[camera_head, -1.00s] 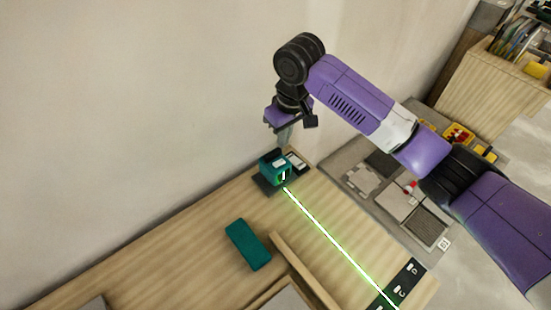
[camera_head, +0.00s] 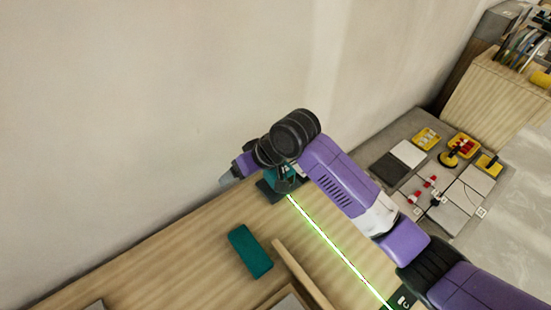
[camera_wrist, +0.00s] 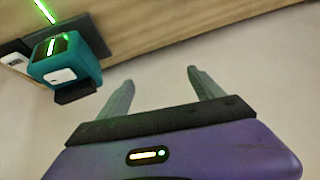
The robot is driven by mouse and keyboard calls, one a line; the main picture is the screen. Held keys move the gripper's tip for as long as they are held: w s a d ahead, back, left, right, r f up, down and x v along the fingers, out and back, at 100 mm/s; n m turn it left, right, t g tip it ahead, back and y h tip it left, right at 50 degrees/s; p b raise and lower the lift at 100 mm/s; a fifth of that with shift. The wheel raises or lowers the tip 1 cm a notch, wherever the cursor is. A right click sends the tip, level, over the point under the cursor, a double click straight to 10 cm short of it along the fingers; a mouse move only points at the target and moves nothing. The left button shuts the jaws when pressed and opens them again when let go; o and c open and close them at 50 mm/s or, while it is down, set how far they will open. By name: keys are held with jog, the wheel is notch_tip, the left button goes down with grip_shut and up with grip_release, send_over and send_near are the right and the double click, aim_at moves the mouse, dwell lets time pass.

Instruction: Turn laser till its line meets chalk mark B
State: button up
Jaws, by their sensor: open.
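The teal laser (camera_head: 281,183) stands on a dark plate at the far end of the wooden bench, partly hidden by my arm. It also shows in the wrist view (camera_wrist: 68,66), apart from the fingers. Its green line (camera_head: 335,245) runs along the bench to a dark marked strip (camera_head: 404,298) at the lower right of the head view. One letter, seemingly C, shows beside the line; mark B cannot be made out. My gripper (camera_head: 226,181) is left of the laser, near the wall. In the wrist view my gripper (camera_wrist: 162,78) is open and empty.
A teal block (camera_head: 250,251) and a wooden strip (camera_head: 300,272) lie on the bench, left of the line. The pale wall (camera_head: 130,120) rises close behind the bench. Tiles and yellow trays (camera_head: 427,138) lie on a lower surface to the right.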

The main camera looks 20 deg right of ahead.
jog(key=a, duration=0.2)
jog(key=t+h+b, duration=0.1)
jog(key=t+b, duration=0.3)
jog(key=t, duration=0.4)
send_over(285, 174)
jog(key=s, duration=0.2)
jog(key=f, duration=0.1)
jog(key=shift+w+f+p, duration=0.25)
jog(key=shift+w, duration=0.25)
jog(key=shift+w+f+p, duration=0.2)
jog(key=shift+w+f, duration=0.05)
jog(key=shift+w, duration=0.2)
jog(key=shift+p+x, duration=0.65)
jog(key=shift+x, duration=2.05)
jog(key=shift+d+f, duration=0.1)
